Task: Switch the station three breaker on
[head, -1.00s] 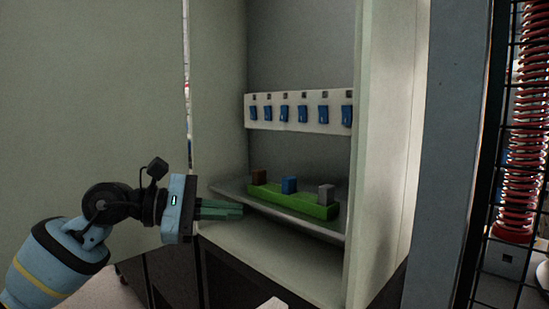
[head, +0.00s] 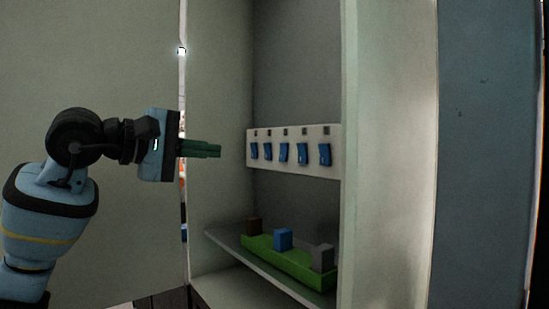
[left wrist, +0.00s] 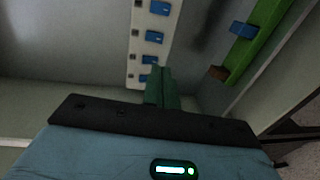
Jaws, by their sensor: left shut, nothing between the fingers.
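A white breaker strip (head: 292,172) is mounted in the open cabinet. Several blue switches show on it in a row, each with a small dark square above. The middle one of those in the head view (head: 284,152) is one of them; I cannot read which is station three. The right end of the strip is cut off by the cabinet's side wall. My left gripper (head: 219,151) is shut and empty, at the strip's height, left of it and apart from it in the head view. In the left wrist view its fingers (left wrist: 162,87) overlap the strip's near end (left wrist: 134,72). My right gripper is out of view.
Below, a shelf (head: 222,238) holds a green bar (head: 285,262) with a brown block (head: 254,225), a blue block (head: 283,239) and a grey block (head: 322,257). The cabinet's right side wall (head: 385,150) stands close to the strip. Space before the strip is clear.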

